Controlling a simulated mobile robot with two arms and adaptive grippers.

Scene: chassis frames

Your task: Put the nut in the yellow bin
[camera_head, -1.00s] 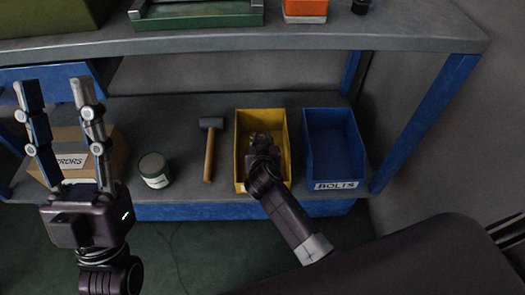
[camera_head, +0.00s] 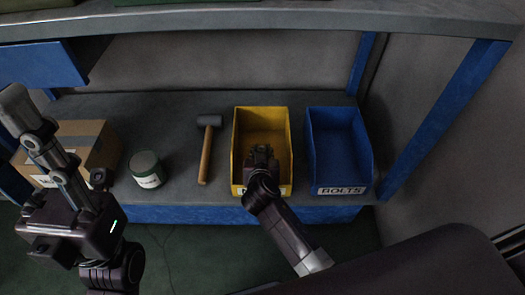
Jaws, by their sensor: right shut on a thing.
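The yellow bin (camera_head: 239,150) stands on the lower shelf, open at the top, with a label on its front largely covered by my arm. My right gripper (camera_head: 262,153) is over and partly inside the front half of the bin, seen from behind. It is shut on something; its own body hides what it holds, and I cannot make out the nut. My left gripper (camera_head: 35,135) is at the left edge, away from the bin, with its fingers seen edge-on, so I cannot tell its opening.
A blue bin (camera_head: 339,190) labelled BOLTS stands just right of the yellow bin. A hammer (camera_head: 206,155), a green-grey jar (camera_head: 146,170) and a cardboard box (camera_head: 90,150) lie to the left. The upper shelf (camera_head: 250,22) overhangs behind; a blue post (camera_head: 440,125) stands right.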

